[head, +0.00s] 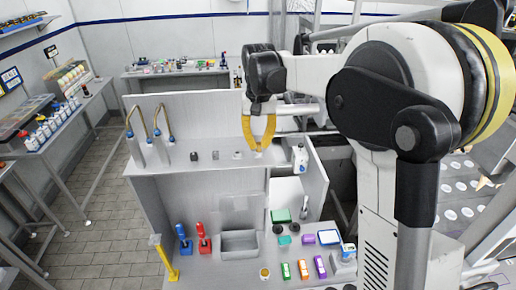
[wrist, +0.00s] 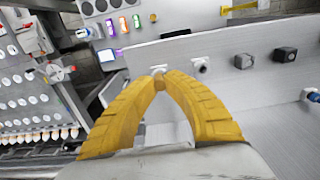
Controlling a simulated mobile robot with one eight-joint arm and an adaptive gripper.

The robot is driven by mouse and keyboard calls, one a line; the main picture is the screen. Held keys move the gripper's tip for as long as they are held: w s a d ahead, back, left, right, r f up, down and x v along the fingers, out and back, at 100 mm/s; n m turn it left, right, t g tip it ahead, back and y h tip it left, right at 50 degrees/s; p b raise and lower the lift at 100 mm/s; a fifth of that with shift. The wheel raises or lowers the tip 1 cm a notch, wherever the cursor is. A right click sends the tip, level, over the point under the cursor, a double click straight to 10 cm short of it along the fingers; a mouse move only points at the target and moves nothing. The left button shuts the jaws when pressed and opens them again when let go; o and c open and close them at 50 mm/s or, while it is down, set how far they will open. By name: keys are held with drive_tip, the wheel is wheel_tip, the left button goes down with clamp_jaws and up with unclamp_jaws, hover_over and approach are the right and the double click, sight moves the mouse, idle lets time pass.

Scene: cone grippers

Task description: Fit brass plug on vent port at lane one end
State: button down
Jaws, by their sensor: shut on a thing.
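My gripper (wrist: 158,76) has its two yellow fingers closed together at the tips. It is shut on a small pale tan piece (wrist: 158,70), taken as the brass plug; the fingers hide most of it. In the head view my gripper (head: 259,149) points down over the right part of the raised grey shelf. A vent port under the fingertips cannot be made out, nor whether the plug touches anything.
Curved taps (head: 133,135) stand at the shelf's left. On the lower bench are red and blue handled tools (head: 203,238), a grey tray (head: 240,243) and coloured blocks (head: 303,269). The shelf between fixtures is clear.

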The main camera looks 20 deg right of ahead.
sight(259, 144)
drive_tip(key=shift+r+p, duration=1.35)
drive_tip(key=shift+r, duration=1.15)
drive_tip(key=shift+s+f, duration=0.1)
drive_tip(key=shift+f, duration=0.05)
